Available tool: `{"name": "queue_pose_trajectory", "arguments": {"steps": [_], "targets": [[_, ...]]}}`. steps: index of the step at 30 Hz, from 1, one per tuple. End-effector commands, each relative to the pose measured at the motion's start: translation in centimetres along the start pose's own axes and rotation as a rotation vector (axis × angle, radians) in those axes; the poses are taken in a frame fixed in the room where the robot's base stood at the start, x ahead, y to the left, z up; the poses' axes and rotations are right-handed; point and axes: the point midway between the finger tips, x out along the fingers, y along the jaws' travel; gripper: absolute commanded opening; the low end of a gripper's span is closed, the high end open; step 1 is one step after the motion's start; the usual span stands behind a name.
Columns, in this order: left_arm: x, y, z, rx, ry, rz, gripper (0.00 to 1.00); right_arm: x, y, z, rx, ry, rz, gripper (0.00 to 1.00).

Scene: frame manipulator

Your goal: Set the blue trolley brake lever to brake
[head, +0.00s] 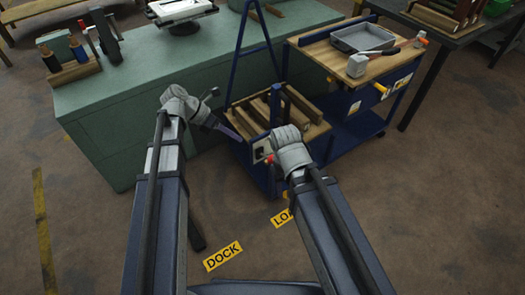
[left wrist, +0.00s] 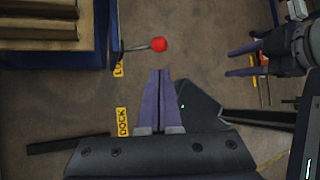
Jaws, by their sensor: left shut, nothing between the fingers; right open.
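The blue trolley (head: 272,180) stands at centre in the head view, carrying wooden slats. Its blue edge (left wrist: 115,30) shows at the upper left of the left wrist view. The brake lever's red knob (left wrist: 159,44) sits on a thin rod sticking out from that edge; a small red spot (head: 268,159) shows in the head view. My left gripper (left wrist: 160,72) is shut and empty, its purple fingertips just below the knob in the picture, apart from it. My right gripper (left wrist: 232,62) is open, its fingers spread at the right; my wrist hides them in the head view.
A green bench (head: 110,110) stands behind at the left. A wooden-topped blue cart (head: 330,58) with a grey tray (head: 362,38) and a mallet stands at the right. Yellow DOCK (head: 223,256) and partly hidden LO… labels (head: 282,218) mark the open floor in front.

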Motion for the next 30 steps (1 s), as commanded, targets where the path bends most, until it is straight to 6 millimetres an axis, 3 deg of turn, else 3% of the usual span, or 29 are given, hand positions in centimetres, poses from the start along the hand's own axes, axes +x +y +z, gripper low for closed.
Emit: {"name": "queue_pose_trajectory", "arguments": {"steps": [14, 19, 30], "targets": [[0.3, 0.2, 0.0, -0.024, -0.007, -0.003, 0.0, 0.4, 0.0, 0.0, 0.0, 0.0, 0.0, 0.5], [2.5, 0.3, -0.3, -0.021, -0.006, -0.004, 0.0, 2.2, -0.2, -0.1, 0.0, 0.0, 0.0, 0.5], [9.6, 0.4, -0.3, -0.021, -0.006, -0.004, 0.0, 7.3, -0.7, -0.4, 0.0, 0.0, 0.0, 0.5]]}}
